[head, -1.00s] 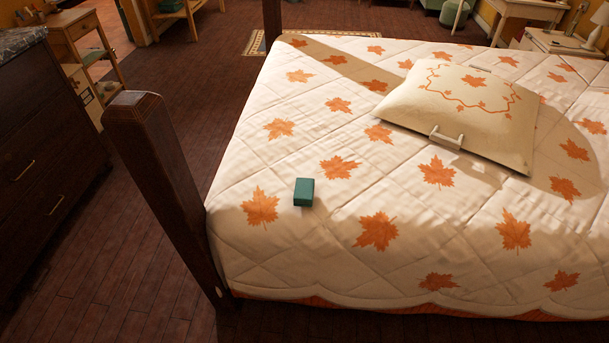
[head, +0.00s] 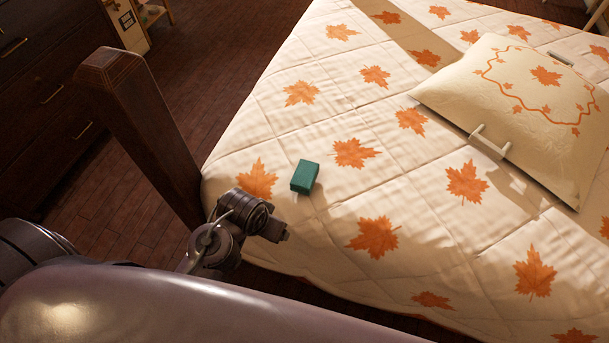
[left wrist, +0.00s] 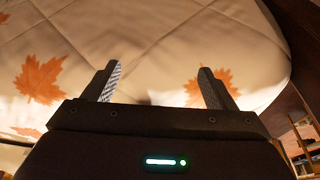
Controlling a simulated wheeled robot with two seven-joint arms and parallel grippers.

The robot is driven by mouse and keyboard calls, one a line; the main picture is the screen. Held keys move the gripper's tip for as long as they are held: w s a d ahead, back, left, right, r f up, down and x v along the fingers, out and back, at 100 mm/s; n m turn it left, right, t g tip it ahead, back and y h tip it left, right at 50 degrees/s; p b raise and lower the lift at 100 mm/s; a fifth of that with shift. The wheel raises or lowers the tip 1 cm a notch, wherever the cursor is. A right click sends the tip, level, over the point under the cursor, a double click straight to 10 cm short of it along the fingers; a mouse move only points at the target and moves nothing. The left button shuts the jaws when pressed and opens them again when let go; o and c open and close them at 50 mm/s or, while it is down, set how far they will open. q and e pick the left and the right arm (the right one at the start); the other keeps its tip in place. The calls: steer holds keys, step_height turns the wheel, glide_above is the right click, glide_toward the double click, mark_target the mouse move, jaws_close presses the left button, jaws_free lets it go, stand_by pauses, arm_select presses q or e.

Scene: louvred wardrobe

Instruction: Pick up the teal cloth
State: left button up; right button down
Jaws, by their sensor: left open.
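The teal cloth (head: 304,177) is a small, block-shaped folded piece lying on the quilted bed (head: 330,215), near the bed's corner by the dark post. My left arm comes in from the lower left in the head view, and its wrist end is below and left of the cloth, apart from it. In the left wrist view my left gripper (left wrist: 157,72) is open, with nothing between its fingers and the leaf-patterned quilt beyond them. The cloth does not show in that view. My right gripper is in neither view.
A dark wooden bedpost (head: 140,130) stands left of the cloth, close to my left arm. A cream pillow (head: 535,105) with a white handle-like piece (head: 490,142) lies to the right. A dark dresser (head: 45,90) is at the far left. The quilt around the cloth is clear.

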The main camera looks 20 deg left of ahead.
arm_select(q)
step_height(320, 180, up, 6)
steer(key=w+d+t, duration=0.1)
steer(key=w, duration=0.2)
steer(key=n+t, duration=0.2)
glide_toward(305, 173)
steer(key=shift+w+d+f, duration=0.15)
steer(key=shift+f, duration=0.35)
steer(key=shift+w+d+f, duration=0.15)
steer(key=shift+f, duration=0.4)
steer(key=x, duration=0.7)
steer(key=shift+w+a+r, duration=0.1)
steer(key=shift+w+a, duration=0.2)
steer(key=shift+a, duration=0.05)
steer(key=shift+w+f, duration=0.25)
steer(key=shift+f, duration=0.15)
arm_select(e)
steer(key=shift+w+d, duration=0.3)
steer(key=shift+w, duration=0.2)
arm_select(q)
steer(key=c, duration=1.1)
steer(key=shift+o, duration=0.2)
